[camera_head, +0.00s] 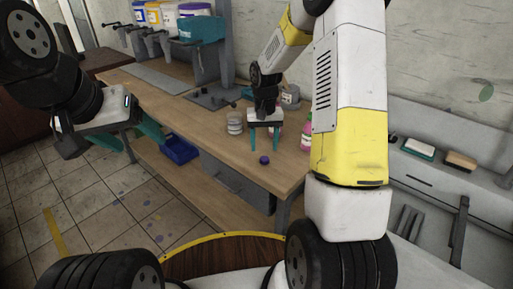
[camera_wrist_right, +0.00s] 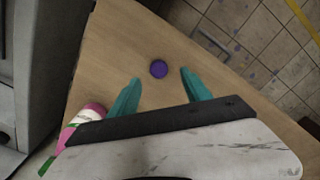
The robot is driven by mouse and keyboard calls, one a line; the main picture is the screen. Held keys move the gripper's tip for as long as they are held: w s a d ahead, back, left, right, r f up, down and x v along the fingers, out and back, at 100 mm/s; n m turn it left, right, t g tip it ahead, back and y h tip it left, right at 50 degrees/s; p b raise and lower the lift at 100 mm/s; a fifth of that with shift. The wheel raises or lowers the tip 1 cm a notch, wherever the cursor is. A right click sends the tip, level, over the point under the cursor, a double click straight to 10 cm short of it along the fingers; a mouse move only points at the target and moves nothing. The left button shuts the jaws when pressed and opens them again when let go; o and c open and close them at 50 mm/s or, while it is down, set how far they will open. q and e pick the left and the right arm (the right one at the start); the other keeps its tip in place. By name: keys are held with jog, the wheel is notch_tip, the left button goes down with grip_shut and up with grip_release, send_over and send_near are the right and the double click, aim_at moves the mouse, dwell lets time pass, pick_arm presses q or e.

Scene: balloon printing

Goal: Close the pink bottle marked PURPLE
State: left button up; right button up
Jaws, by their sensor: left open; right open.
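A small purple cap (camera_head: 264,160) lies on the wooden table near its front edge. It also shows in the right wrist view (camera_wrist_right: 158,69), between and just beyond my fingertips. The pink bottle (camera_head: 306,136) stands to the right of the cap, partly hidden behind my right arm. In the right wrist view the pink bottle (camera_wrist_right: 92,110) is left of my gripper, partly covered by it; its marking is not readable. My right gripper (camera_head: 263,144) is open and empty, pointing down above the cap. My left gripper (camera_head: 140,142) is open and empty, off the table's front side.
Grey-white jars (camera_head: 235,123) and (camera_head: 290,97) stand farther back on the wooden table (camera_head: 190,112). A blue bin (camera_head: 180,150) sits on the lower shelf. Brushes (camera_head: 418,149) lie on the ledge at right. Bare tabletop surrounds the cap.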

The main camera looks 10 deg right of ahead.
aim_at(264, 158)
jog(key=shift+d+f, duration=0.15)
jog(key=shift+f, duration=2.5)
grip_shut()
